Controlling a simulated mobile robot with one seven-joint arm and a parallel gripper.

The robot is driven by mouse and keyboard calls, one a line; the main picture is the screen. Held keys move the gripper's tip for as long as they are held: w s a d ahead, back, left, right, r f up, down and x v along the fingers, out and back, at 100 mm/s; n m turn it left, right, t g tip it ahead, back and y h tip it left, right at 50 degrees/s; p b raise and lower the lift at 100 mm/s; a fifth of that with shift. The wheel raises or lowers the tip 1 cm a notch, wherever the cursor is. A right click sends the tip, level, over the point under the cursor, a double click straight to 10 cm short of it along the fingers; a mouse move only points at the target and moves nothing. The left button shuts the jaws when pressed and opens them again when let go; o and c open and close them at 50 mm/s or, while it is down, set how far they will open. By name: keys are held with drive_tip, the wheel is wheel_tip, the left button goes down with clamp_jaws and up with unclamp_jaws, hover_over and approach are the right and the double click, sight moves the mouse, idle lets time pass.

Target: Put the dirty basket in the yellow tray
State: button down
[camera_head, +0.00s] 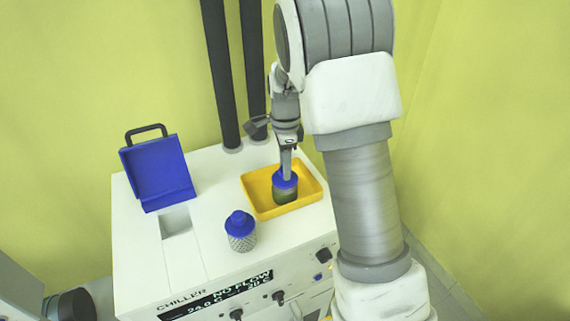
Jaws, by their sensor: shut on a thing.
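The dirty basket (286,195) has a blue top and a dark, greenish-brown body. It is upright over the inside of the yellow tray (256,199), and I cannot tell whether it touches the tray's floor. My gripper (287,172) points down from above and is shut on the top of this basket. The fingertips are small in the view and partly merge with the blue top. The yellow tray lies on the white chiller top, and the basket hides part of its inside.
A second, cleaner basket (241,238) with a blue top and pale mesh body stands left in front of the tray. An open blue lid (158,170) with a black handle stands behind a rectangular opening (175,222). Two black pipes (222,80) rise behind.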

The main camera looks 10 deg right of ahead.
drive_tip(key=shift+f, duration=0.2)
drive_tip(key=shift+c, duration=2.3)
unclamp_jaws()
drive_tip(key=shift+r, duration=0.2)
drive_tip(key=s+r+n+t, duration=0.1)
drive_tip(key=s+r+n, duration=0.15)
drive_tip(key=r, duration=0.55)
drive_tip(key=s+r+n, duration=0.1)
drive_tip(key=s+r, duration=0.2)
drive_tip(key=r, duration=0.6)
drive_tip(key=s+r+n+t, duration=0.1)
drive_tip(key=s+n+t, duration=0.3)
drive_tip(key=s+n, duration=1.1)
drive_tip(key=s, duration=0.6)
drive_tip(key=shift+a+r+t, duration=0.25)
drive_tip(key=shift+r+t, duration=0.05)
